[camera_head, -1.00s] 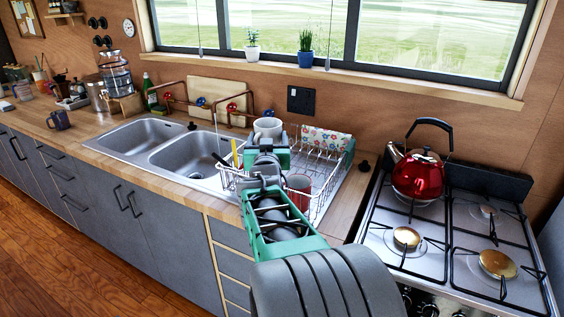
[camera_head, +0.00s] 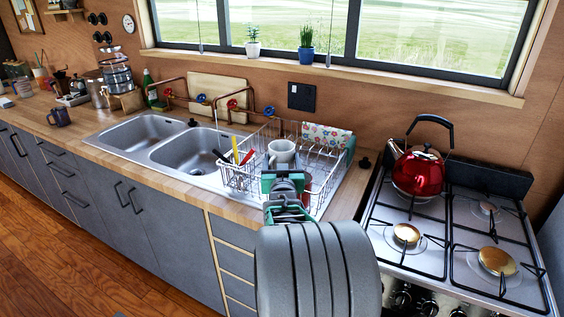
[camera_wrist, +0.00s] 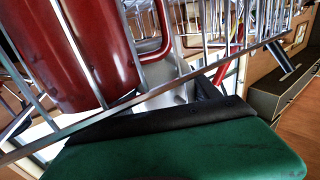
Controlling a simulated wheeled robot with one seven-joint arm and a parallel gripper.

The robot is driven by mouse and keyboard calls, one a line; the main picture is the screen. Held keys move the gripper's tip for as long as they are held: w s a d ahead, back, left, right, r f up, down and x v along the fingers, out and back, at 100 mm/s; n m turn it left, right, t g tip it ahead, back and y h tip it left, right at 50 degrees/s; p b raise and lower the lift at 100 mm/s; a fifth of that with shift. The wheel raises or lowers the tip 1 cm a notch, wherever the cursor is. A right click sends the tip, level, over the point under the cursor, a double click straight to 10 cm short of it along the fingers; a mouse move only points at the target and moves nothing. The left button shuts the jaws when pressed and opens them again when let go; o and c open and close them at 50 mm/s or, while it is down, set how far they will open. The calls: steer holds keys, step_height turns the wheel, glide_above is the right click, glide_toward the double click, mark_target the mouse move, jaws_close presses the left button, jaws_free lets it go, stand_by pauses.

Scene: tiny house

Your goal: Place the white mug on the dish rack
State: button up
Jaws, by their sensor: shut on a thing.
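The white mug (camera_head: 281,153) is at the dish rack (camera_head: 328,172), upright or nearly so, low among the wires in the head view. My gripper (camera_head: 283,174) is shut on it from the near side, and my arm hides its lower part. In the wrist view, a pale piece of the mug (camera_wrist: 165,95) shows beyond the rack wires and the green and black finger of my gripper (camera_wrist: 195,110). I cannot tell whether the mug rests on the rack floor.
A red mug (camera_wrist: 95,45) stands in the rack close by. The sink (camera_head: 190,150) is left; the stove with a red kettle (camera_head: 418,172) is right.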

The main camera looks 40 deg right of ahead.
steer(key=shift+f+b, duration=0.35)
steer(key=shift+b, duration=0.2)
steer(key=o, duration=1.3)
steer(key=shift+f, duration=0.1)
steer(key=shift+c, duration=0.2)
steer(key=o, duration=0.4)
steer(key=shift+f, duration=0.2)
steer(key=shift+o, duration=0.2)
steer(key=shift+s, duration=0.1)
steer(key=shift+r+p, duration=0.25)
steer(key=shift+p, duration=0.2)
steer(key=shift+r+p, duration=0.5)
steer(key=shift+p, duration=0.1)
steer(key=b+v, duration=0.1)
steer(key=v, duration=1.1)
steer(key=shift+r, duration=0.1)
